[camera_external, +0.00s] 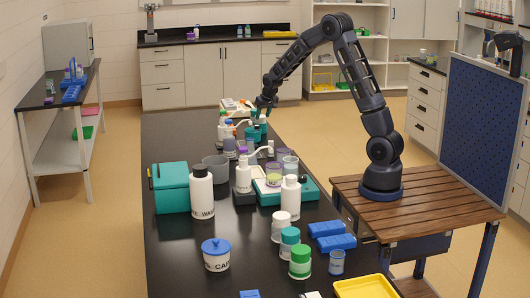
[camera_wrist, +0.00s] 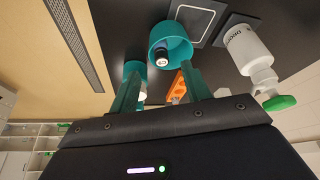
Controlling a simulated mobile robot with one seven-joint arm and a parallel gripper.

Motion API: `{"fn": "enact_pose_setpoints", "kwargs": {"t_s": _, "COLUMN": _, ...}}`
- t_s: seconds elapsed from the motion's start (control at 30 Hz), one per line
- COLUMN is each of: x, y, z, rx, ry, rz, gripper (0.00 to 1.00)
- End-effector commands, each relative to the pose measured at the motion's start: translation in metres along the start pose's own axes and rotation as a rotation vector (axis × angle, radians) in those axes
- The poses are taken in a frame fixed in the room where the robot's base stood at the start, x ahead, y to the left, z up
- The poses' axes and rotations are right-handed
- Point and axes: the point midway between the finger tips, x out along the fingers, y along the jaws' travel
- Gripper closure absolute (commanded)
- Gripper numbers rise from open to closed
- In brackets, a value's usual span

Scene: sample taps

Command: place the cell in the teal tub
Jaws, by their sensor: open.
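The teal tub (camera_wrist: 179,46) shows at the top middle of the wrist view, beyond the fingertips. A small dark cylinder with a pale round end, seemingly the cell (camera_wrist: 163,58), shows within the tub's outline, near its rim. I cannot tell whether it rests on the tub's floor. My gripper (camera_wrist: 160,82) is open, its two teal fingers apart, with nothing clearly held between them. In the external view my gripper (camera_external: 263,106) is low over the far part of the black bench, among small teal containers; the cell cannot be made out there.
In the wrist view, another teal container (camera_wrist: 133,67) stands by the left finger, an orange piece (camera_wrist: 175,87) by the right finger, and a white dropper bottle (camera_wrist: 248,48) at right. Nearer on the bench are a teal box (camera_external: 172,188), a white wash bottle (camera_external: 202,196) and several jars.

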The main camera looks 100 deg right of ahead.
Motion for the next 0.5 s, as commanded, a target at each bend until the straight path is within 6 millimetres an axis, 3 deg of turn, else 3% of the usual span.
{"fn": "enact_pose_setpoints", "kwargs": {"t_s": 0.2, "x": -0.033, "y": -0.001, "z": 0.000, "rx": 0.000, "ry": 0.002, "rz": -0.001, "gripper": 0.52}}
{"fn": "enact_pose_setpoints", "kwargs": {"t_s": 0.5, "x": -0.047, "y": 0.000, "z": 0.000, "rx": 0.000, "ry": -0.001, "rz": 0.000, "gripper": 0.52}}
